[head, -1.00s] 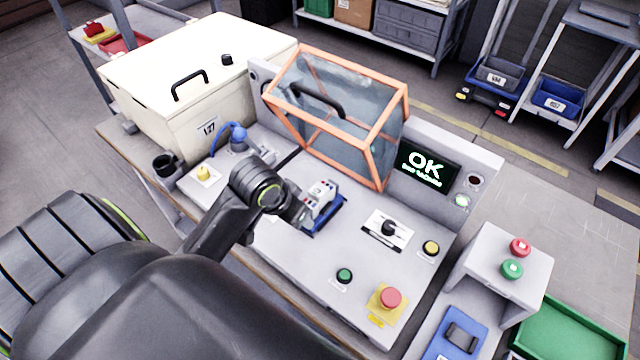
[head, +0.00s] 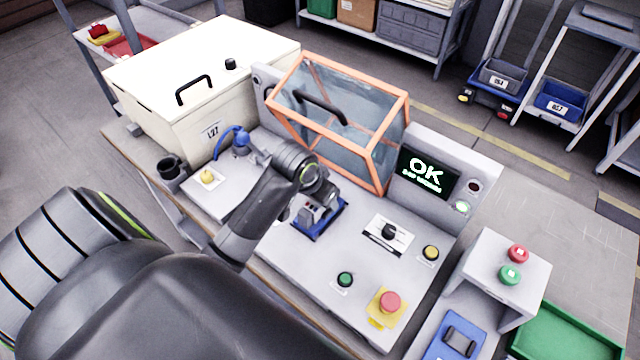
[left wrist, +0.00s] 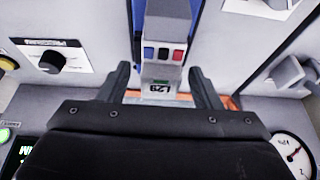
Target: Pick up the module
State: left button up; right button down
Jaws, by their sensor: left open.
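The module (left wrist: 165,45) is a light grey block with dark, red and blue switches and a label on its end. In the left wrist view it lies between the two spread fingers of my left gripper (left wrist: 163,92), which is open, with gaps on both sides. In the head view the module (head: 317,212) sits in a blue holder (head: 322,232) on the grey test bench, partly covered by my left wrist. My left gripper's fingers are mostly hidden there behind the wrist. My right gripper is not in view.
An orange-framed clear cover (head: 380,140) stands raised behind the holder. A screen (head: 427,172) reading OK is to its right. A cream box (head: 190,90) is at the back left. A knob (head: 388,232) and a red emergency button (head: 390,301) lie to the right.

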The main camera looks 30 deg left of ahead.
pick_arm(q)
jog(key=c, duration=0.3)
grip_shut()
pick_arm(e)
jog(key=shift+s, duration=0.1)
pick_arm(q)
jog(key=shift+w, duration=0.1)
jog(key=shift+w+r+p, duration=0.1)
jog(key=shift+r+p, duration=0.5)
jog(key=shift+p, duration=0.2)
jog(key=shift+r+p, duration=0.55)
jog(key=shift+p, duration=0.15)
jog(key=shift+s, duration=0.2)
jog(key=shift+w+r+p, duration=0.1)
jog(key=shift+r+p, duration=0.55)
jog(key=shift+p, duration=0.3)
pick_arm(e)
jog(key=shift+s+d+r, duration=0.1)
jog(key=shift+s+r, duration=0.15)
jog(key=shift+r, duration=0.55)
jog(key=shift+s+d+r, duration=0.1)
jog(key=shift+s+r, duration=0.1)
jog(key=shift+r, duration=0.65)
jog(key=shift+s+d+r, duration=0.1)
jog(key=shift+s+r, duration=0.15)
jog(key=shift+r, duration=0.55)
